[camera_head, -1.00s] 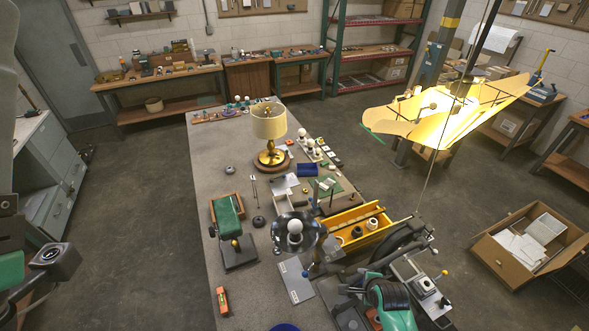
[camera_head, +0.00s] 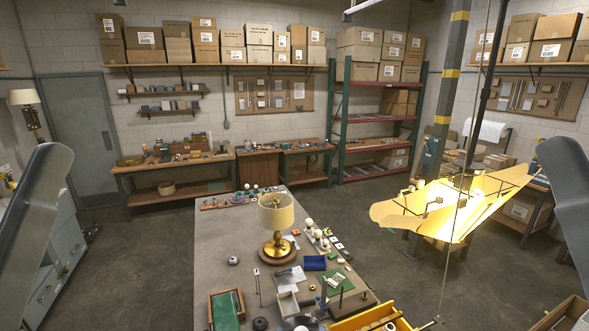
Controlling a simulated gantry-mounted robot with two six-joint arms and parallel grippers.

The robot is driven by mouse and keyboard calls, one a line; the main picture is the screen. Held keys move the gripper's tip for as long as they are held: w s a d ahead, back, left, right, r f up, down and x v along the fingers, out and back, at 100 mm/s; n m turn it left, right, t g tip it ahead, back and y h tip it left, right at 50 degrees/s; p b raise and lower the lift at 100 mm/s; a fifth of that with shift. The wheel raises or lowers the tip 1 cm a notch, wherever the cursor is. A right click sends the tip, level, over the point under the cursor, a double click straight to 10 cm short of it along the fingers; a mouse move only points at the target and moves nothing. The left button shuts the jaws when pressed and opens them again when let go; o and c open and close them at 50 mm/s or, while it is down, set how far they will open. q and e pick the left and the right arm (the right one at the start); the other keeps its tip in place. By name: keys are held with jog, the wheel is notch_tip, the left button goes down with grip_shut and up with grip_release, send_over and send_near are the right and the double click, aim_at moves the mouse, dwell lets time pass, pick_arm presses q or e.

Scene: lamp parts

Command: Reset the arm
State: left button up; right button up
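One of my grey arm links (camera_head: 36,215) rises at the left edge of the head view, and another (camera_head: 571,185) at the right edge. Neither gripper shows, so their state is hidden. A brass lamp with a cream shade (camera_head: 276,214) stands upright on its round wooden base on the long grey workbench (camera_head: 219,225). White bulbs (camera_head: 309,224) stand in a strip to its right. A yellow bin (camera_head: 372,319) is cut off by the bottom edge.
A green tray (camera_head: 226,310), a blue cloth (camera_head: 314,263) and small parts lie on the bench. The bench's left side is mostly clear. Shelves and side benches line the back wall.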

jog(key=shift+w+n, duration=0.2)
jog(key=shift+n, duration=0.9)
